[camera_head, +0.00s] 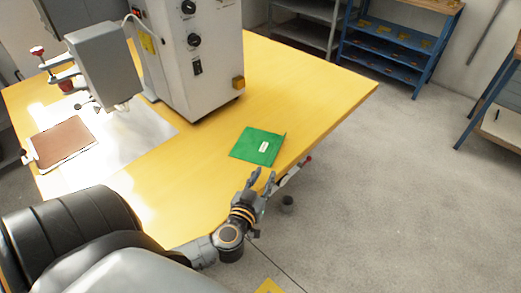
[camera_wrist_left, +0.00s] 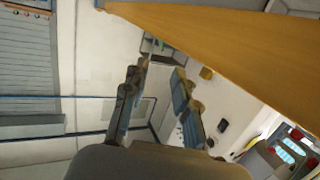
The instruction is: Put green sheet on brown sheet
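The green sheet (camera_head: 258,152) lies flat on the yellow table near its right edge, with a small white label on it. The brown sheet (camera_head: 66,142) lies at the left, on the light metal plate by the welding machine. My left gripper (camera_head: 263,180) is just off the table's edge, below the green sheet in the head view and apart from it. Its fingers are spread with nothing between them, which also shows in the left wrist view (camera_wrist_left: 158,85). Neither sheet can be made out in the wrist view. My right gripper is not in view.
The grey welding machine (camera_head: 193,60) stands on the table (camera_head: 310,85) between and behind the two sheets, and its head (camera_head: 103,65) overhangs near the brown sheet. Blue shelves (camera_head: 395,45) stand behind on the right. The floor right of the table is clear.

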